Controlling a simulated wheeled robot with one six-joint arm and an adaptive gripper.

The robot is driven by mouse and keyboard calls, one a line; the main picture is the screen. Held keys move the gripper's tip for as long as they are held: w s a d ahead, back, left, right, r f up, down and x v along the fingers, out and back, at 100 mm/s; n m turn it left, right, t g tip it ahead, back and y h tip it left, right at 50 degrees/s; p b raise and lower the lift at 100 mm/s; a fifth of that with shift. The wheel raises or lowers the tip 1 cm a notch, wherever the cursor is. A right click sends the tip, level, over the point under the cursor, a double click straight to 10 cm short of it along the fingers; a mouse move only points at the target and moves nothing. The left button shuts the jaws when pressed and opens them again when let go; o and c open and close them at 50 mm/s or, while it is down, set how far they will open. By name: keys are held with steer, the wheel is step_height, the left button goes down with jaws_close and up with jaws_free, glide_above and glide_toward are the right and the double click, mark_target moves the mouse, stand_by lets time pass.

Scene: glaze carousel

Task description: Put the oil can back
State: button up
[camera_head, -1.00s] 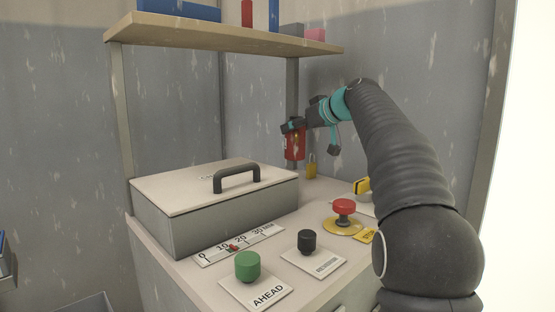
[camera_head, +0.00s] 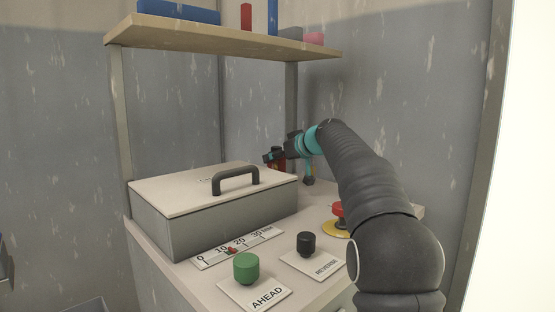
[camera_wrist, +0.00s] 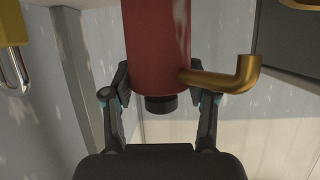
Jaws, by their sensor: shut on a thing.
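The oil can is a red cylinder (camera_wrist: 158,45) with a dark cap and a bent brass spout (camera_wrist: 225,76), filling the top middle of the wrist view. My gripper (camera_wrist: 158,88) is shut on it, with one finger on each side. In the head view my gripper (camera_head: 273,158) is at the back of the bench, behind the grey box's right end. Only a small part of the red can (camera_head: 278,167) shows there. The box hides its lower end, so I cannot tell whether it touches the bench.
The grey lidded box (camera_head: 190,220) with a black handle stands in front of my gripper. A shelf (camera_head: 225,38) spans above. A green knob (camera_head: 246,267), a black knob (camera_head: 306,243) and a red button (camera_head: 338,209) stand on the bench. A yellow padlock (camera_wrist: 14,24) shows in the wrist view.

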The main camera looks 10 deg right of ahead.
steer(key=shift+f, duration=0.1)
steer(key=o, duration=1.4)
steer(key=shift+c, duration=0.2)
steer(key=shift+s+d+r, duration=0.1)
steer(key=shift+s+r, duration=0.1)
steer(key=shift+r, duration=0.05)
steer(key=b+v, duration=0.1)
steer(key=v, duration=1)
steer(key=shift+s+d, duration=0.2)
steer(key=shift+r, duration=0.15)
